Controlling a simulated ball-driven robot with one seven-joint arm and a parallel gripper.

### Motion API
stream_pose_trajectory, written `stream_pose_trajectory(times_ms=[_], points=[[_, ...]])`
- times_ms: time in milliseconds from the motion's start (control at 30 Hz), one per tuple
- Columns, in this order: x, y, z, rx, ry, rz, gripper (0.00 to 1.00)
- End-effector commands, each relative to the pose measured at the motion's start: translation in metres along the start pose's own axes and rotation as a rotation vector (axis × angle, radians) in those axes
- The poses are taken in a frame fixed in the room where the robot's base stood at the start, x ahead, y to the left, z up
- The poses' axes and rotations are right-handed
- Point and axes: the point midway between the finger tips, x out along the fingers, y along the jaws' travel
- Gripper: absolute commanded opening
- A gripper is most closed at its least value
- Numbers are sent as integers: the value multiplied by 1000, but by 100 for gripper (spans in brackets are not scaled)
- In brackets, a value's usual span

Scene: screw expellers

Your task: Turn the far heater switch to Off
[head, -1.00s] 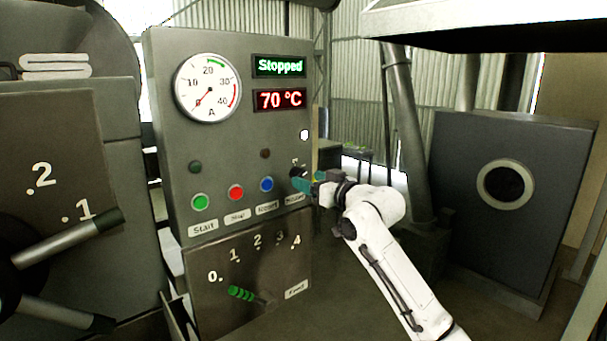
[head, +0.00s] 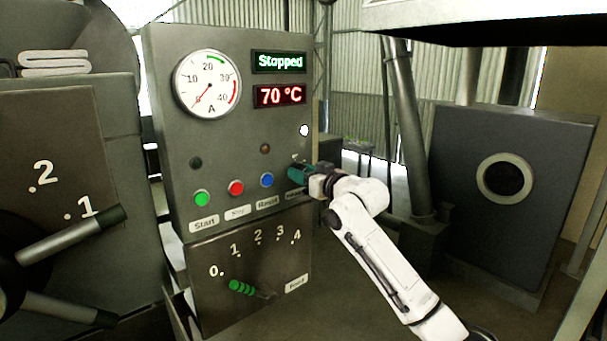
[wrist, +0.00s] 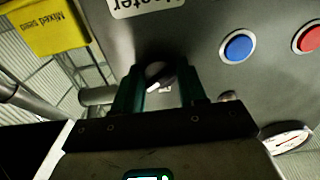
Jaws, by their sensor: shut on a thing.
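The heater switch is a black round knob (wrist: 158,74) with a white pointer mark, on the grey control panel (head: 225,125). In the wrist view it sits between the two teal fingers of my gripper (wrist: 160,92), under an upside-down label reading "Heater" (wrist: 148,5). My gripper (head: 297,172) is at the right edge of the panel in the head view and is shut on the knob. The fingers hide the knob in the head view. The white pointer is tilted in the wrist view. Its Off mark cannot be made out.
Green (head: 202,198), red (head: 236,188) and blue (head: 267,180) buttons sit left of my gripper. A green-handled lever (head: 242,288) is below. The displays read "Stopped" (head: 279,62) and "70 °C" (head: 280,96). A grey machine (head: 505,200) stands right.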

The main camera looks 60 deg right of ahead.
Motion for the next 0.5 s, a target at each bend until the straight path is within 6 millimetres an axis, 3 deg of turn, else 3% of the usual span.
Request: stream_pose_trajectory(times_ms=[200, 500], points=[[0, 0, 0, 0, 0, 0, 12], [0, 0, 2, -36, 0, -1, 11]])
